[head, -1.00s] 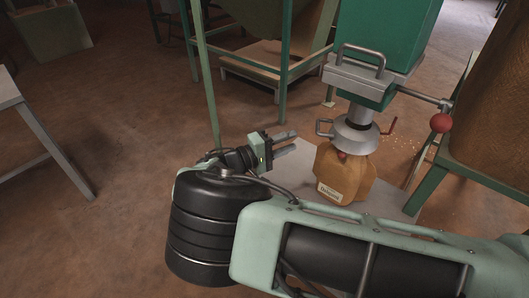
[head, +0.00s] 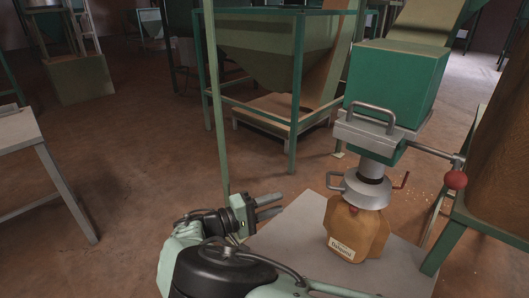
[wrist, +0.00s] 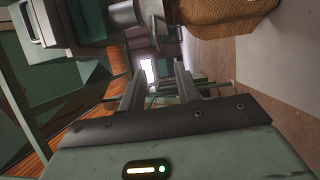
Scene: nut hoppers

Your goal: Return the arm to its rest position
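My gripper (head: 269,208) is in the lower middle of the head view, at the left edge of a grey platform. Its two fingers point right and stand apart with nothing between them. In the wrist view the fingers (wrist: 158,92) also show apart and empty. A brown sack (head: 355,232) with a paper label hangs under the spout of the green hopper, to the right of my gripper and apart from it. The sack also shows in the wrist view (wrist: 215,17). My arm runs along the bottom of the head view, partly cut off.
The green hopper (head: 396,85) has a metal handle and a lever with a red knob (head: 455,180). A grey platform (head: 290,240) is below. A green post (head: 217,120) stands behind my gripper. A grey table (head: 20,133) is at the left. Open floor lies between.

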